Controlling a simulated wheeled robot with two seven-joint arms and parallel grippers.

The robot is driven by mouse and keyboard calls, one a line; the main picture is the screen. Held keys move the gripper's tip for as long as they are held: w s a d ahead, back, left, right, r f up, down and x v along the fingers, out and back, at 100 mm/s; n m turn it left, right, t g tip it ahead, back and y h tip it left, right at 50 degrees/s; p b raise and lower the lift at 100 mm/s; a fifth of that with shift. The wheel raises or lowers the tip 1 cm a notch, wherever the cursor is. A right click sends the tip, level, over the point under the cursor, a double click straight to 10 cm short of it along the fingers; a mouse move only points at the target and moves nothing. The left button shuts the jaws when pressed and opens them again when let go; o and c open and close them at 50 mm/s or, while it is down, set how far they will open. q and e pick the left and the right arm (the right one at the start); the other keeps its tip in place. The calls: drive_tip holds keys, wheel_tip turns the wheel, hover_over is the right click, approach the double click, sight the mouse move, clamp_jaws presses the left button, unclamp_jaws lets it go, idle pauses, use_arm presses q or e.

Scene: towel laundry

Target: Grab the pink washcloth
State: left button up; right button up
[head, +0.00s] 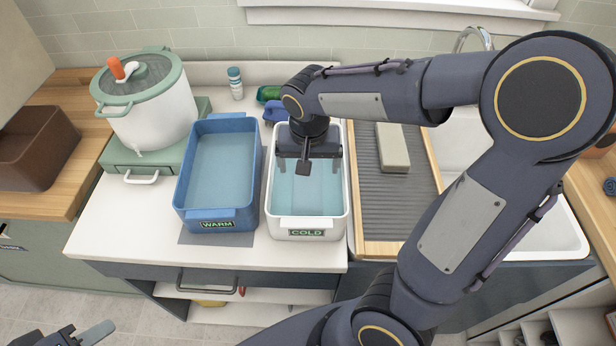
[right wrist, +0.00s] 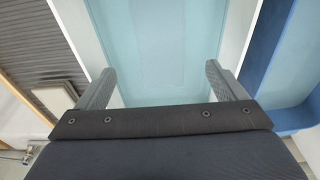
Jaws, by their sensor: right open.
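No pink washcloth can be made out in either view. My right gripper (head: 307,166) is over the white tub labelled COLD (head: 307,223). It is open, and the right wrist view shows nothing between its two fingers (right wrist: 160,72). Below them is pale blue water (right wrist: 160,35) with a faint lighter patch. My right arm and gripper hide part of this tub in the head view. My left gripper (head: 85,336) shows only in part at the bottom left edge, low in front of the counter; its opening is unclear.
A blue tub labelled WARM (head: 217,214) stands left of the white one. A white and green pot (head: 150,105) is further left, beside a brown bin (head: 38,150). A pale block (head: 392,148) lies on the ribbed drainboard (head: 400,215). Bottles (head: 235,84) stand behind. The front-left counter is clear.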

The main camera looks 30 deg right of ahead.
sight(308, 183)
drive_tip(key=shift+w+d+f, duration=0.15)
drive_tip(key=shift+f, duration=0.65)
drive_tip(key=f, duration=0.4)
drive_tip(key=w+f, duration=0.1)
drive_tip(key=f, duration=0.1)
drive_tip(key=shift+p, duration=0.4)
drive_tip(key=shift+c, duration=0.3)
drive_tip(key=c, duration=1.1)
drive_tip(key=shift+o, duration=0.2)
drive_tip(key=shift+r, duration=0.1)
